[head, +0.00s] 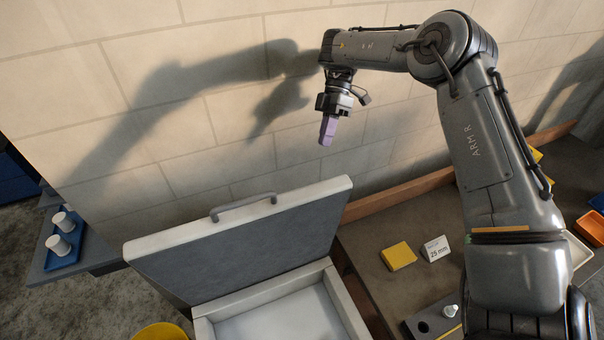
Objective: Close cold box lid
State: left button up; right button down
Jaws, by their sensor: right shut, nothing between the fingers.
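The cold box (348,303) stands at the bottom middle of the head view, with a pale rim and a light interior that looks empty where it shows. Its lid (240,247) is open, tilted up at the back, with a grey inner face, a white edge and a grey handle (243,206) on its top edge. My right gripper (325,142) is above and behind the lid, near the wall, with its purple fingers pointing down. It is shut and empty, apart from the lid. My left gripper is not in view.
A workbench on the right holds a yellow block (398,256), a "25 mm" card (436,248) and a grey holder (433,324). A blue tray (68,256) with white cups sits on a left shelf. A yellow round container (160,332) is at the bottom. The block wall stands close behind.

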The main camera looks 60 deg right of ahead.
jog(key=w+x, duration=0.1)
jog(key=x, duration=0.9)
jog(key=shift+a+n+g+h+p, duration=0.3)
jog(key=shift+a+h+p, duration=0.1)
jog(key=shift+a, duration=0.15)
jog(key=shift+s, duration=0.15)
jog(key=shift+s, duration=0.1)
